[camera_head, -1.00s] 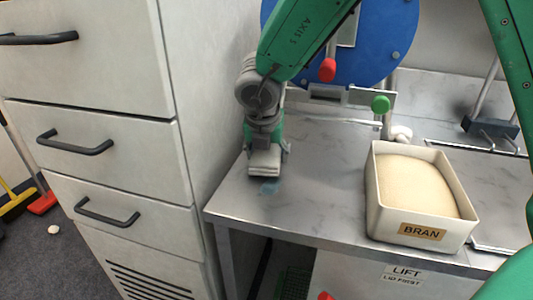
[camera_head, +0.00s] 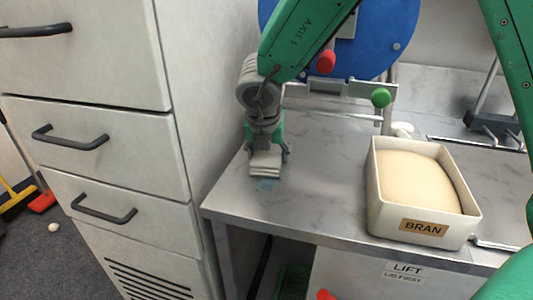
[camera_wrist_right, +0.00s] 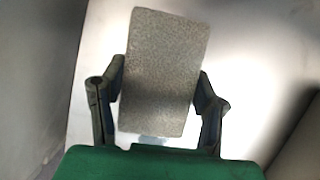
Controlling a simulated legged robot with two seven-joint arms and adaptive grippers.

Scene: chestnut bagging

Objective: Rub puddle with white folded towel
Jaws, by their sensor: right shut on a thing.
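The white folded towel (camera_head: 264,163) is held by my right gripper (camera_head: 266,146) at the left end of the grey metal tabletop. The gripper points down, its fingers on either side of the towel. In the right wrist view the towel (camera_wrist_right: 163,72) shows as a grey-white block between the two fingers (camera_wrist_right: 158,100). A small bluish puddle (camera_head: 266,185) lies on the tabletop just in front of the towel's near edge. The towel may cover part of it. I cannot tell whether the towel presses on the surface. My left gripper is not in view.
A cream bin labelled BRAN (camera_head: 421,228) stands to the right on the tabletop (camera_head: 325,195). A blue disc machine (camera_head: 375,45) with red and green knobs is behind. A drawer cabinet (camera_head: 110,150) rises close on the left. The tabletop between towel and bin is clear.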

